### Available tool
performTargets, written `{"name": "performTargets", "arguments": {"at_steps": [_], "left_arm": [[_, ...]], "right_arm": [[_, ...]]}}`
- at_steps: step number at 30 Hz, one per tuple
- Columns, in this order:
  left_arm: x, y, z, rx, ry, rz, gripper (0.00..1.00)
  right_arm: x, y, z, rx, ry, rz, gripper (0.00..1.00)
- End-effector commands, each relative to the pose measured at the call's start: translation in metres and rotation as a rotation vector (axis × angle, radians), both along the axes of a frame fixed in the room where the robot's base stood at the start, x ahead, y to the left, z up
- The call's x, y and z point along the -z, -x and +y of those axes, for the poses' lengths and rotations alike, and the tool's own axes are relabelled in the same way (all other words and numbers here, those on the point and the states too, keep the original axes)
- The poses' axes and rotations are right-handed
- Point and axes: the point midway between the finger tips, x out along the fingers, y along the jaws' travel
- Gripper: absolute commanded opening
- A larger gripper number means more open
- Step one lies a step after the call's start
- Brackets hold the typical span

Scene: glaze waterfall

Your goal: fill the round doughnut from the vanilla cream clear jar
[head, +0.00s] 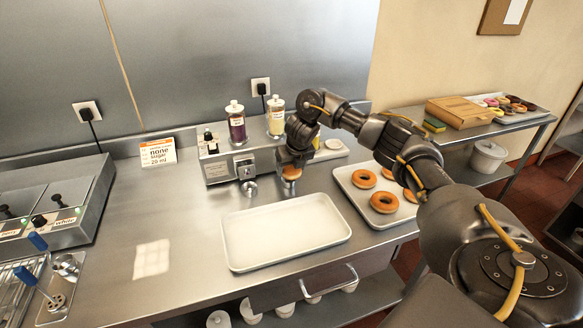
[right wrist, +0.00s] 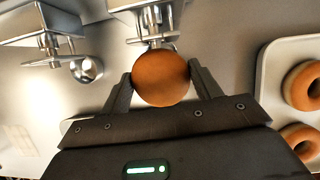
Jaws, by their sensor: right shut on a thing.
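My right gripper (head: 291,168) is shut on a round doughnut (head: 291,174), brown and without a hole. In the right wrist view the doughnut (right wrist: 161,79) sits between the two fingers. It is at the front of the filling machine (head: 222,168), right at the metal nozzle (right wrist: 152,40) under the clear jar. Whether the nozzle is inside the doughnut I cannot tell. The clear jar (head: 275,118) with pale yellow cream stands on the machine's right side. A jar with purple filling (head: 236,125) stands to its left. My left gripper is not in view.
An empty white tray (head: 262,262) lies in front of the machine. Another tray (head: 345,178) with ring doughnuts is to the right. A sign (head: 158,152) reading "none sugar 20 ml" stands left. A second nozzle with a round knob (right wrist: 86,69) is left of the doughnut.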

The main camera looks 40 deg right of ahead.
Motion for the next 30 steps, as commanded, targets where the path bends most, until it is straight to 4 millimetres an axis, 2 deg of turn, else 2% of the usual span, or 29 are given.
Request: {"name": "performTargets", "arguments": {"at_steps": [5,21,30], "left_arm": [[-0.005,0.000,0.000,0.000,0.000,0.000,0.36],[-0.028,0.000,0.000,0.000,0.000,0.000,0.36],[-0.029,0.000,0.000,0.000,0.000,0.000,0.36]], "right_arm": [[-0.001,0.004,0.001,-0.001,0.000,0.000,0.40],[-0.002,0.035,0.012,-0.001,0.000,0.000,0.40],[-0.001,0.038,0.013,0.000,0.000,-0.001,0.40]]}}
